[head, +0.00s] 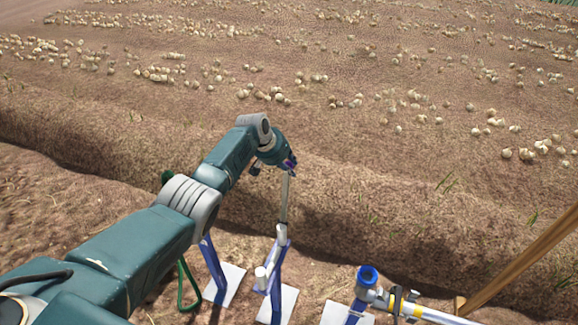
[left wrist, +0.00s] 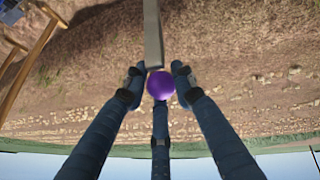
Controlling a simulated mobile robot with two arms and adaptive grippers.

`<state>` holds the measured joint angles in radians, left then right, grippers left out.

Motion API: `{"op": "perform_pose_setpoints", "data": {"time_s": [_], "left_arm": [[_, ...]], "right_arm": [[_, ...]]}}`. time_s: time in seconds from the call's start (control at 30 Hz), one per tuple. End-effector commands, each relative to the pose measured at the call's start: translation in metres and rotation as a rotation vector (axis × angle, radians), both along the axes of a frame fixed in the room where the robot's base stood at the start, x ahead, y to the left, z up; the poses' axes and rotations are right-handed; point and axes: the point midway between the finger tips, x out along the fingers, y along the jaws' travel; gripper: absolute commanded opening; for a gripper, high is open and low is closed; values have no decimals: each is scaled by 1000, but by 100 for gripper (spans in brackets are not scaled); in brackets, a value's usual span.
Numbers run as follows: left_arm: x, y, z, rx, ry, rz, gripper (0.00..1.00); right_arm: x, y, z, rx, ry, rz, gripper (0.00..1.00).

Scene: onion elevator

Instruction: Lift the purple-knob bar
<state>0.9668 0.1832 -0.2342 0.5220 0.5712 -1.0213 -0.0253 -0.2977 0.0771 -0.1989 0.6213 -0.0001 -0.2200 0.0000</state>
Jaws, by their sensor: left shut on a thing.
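The purple knob (left wrist: 160,85) sits between the fingers of my left gripper (left wrist: 157,78) in the left wrist view. The gripper is shut on it. The grey bar (left wrist: 152,30) runs from the knob toward the top of that view. In the head view my left gripper (head: 285,164) is at the upper end of the bar (head: 284,197). The bar stands nearly upright, its lower end meeting a blue-and-white support (head: 276,275). The knob is mostly hidden by the gripper there. My right gripper is not in view.
A blue knob (head: 367,275) on another fitting, with a white bar (head: 436,315) running right, stands at lower right. A blue support (head: 212,268) and a green loop (head: 187,290) are under my left arm. A wooden beam (head: 522,262) slants at right. Bulbs lie scattered over the soil beyond.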

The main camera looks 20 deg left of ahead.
Motion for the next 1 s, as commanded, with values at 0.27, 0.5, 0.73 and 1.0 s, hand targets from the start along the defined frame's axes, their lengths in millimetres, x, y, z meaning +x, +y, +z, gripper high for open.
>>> {"op": "perform_pose_setpoints", "data": {"time_s": [0.27,0.5,0.73,1.0], "left_arm": [[2,2,1,6,-8,0,0],[2,2,1,5,-9,1,44],[1,1,1,2,-5,1,44],[-2,3,9,0,-7,1,44]], "right_arm": [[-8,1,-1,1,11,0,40],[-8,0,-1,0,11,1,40],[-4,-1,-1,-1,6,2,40],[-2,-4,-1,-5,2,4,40]]}}
